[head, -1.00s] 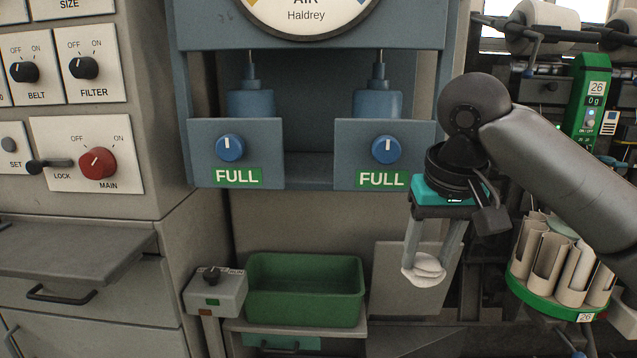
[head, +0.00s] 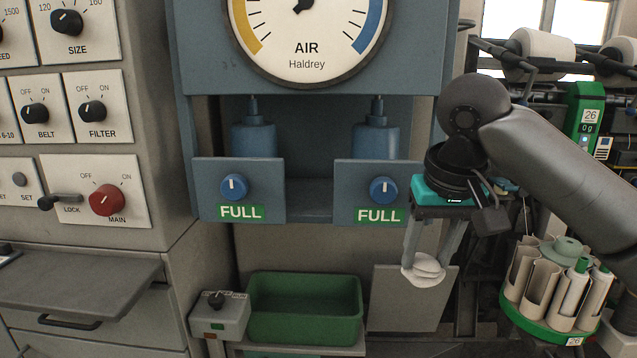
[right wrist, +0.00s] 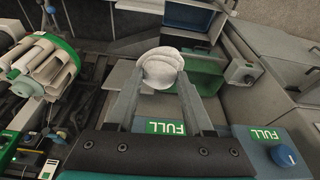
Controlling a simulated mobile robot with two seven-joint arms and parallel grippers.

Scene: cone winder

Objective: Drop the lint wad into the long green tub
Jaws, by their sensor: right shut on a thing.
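The white lint wad (head: 427,272) is held between the fingertips of my right gripper (head: 425,258), which is shut on it. The right wrist view also shows the wad (right wrist: 161,68) at the finger ends. The long green tub (head: 304,334) stands low in the middle of the head view, to the left of the wad and lower than it. Its open inside looks empty where I can see it. In the right wrist view part of the tub (right wrist: 207,82) shows beyond the wad, partly hidden by the fingers. My left gripper is not in view.
A grey switch box (head: 219,315) stands at the tub's left side. A grey panel (head: 405,312) is behind the wad. Blue units with FULL labels (head: 240,212) hang above the tub. A round green-rimmed bobbin carousel (head: 560,310) is to the right.

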